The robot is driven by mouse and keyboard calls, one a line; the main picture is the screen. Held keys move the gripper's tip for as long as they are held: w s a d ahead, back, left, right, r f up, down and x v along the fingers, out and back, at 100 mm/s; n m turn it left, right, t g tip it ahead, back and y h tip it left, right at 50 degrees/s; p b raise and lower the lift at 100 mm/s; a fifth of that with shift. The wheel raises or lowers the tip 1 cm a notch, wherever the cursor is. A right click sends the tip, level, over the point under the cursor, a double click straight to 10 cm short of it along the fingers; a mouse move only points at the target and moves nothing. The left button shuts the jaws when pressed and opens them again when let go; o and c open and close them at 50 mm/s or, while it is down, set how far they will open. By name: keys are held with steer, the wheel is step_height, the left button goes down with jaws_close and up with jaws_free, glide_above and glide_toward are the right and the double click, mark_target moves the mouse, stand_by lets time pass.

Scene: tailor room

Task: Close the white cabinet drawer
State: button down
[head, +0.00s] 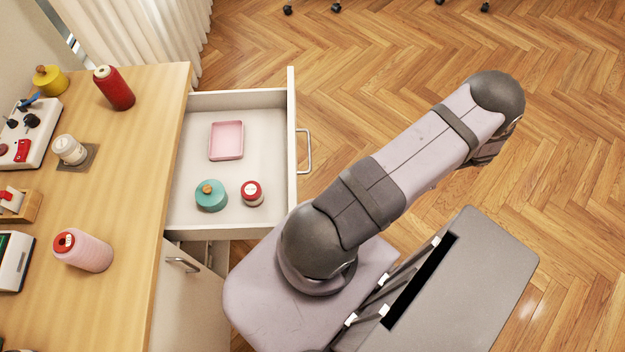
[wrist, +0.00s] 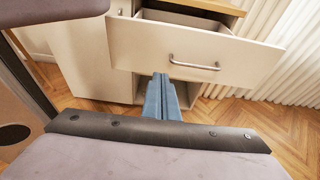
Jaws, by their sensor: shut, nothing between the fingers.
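The white cabinet drawer (head: 263,118) is pulled out from under the wooden tabletop in the head view. Its front panel with a metal handle (head: 305,151) faces right. In the wrist view the drawer front (wrist: 240,52) and its handle (wrist: 194,63) show across the top. My gripper (wrist: 162,80) is shut and empty, its blue fingers pointing toward the cabinet. In the picture its tips lie just below the drawer front, left of the handle; whether they touch it I cannot tell. The gripper is out of sight in the head view.
A pink tray (head: 227,140), a teal round container (head: 211,196) and a small red-topped jar (head: 252,193) lie inside the drawer. Thread spools and devices stand on the tabletop (head: 130,160). A white curtain (head: 150,35) hangs behind.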

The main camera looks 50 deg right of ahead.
mark_target(199, 187)
steer(key=r+x, duration=0.1)
steer(key=x, duration=1.2)
steer(key=shift+w+a, duration=0.4)
steer(key=shift+a, duration=0.05)
steer(key=shift+a, duration=0.1)
steer(key=w+a, duration=2)
steer(key=w, duration=0.1)
steer(key=shift+a, duration=0.4)
steer(key=shift+r, duration=0.25)
steer(key=shift+d, duration=0.1)
steer(key=shift+s+d+f+p, duration=0.2)
steer(key=shift+s+d+p, duration=0.1)
steer(key=shift+s+d, duration=0.1)
steer(key=v, duration=0.8)
steer(key=f+v, duration=0.1)
steer(key=v, duration=0.4)
steer(key=shift+s, duration=0.2)
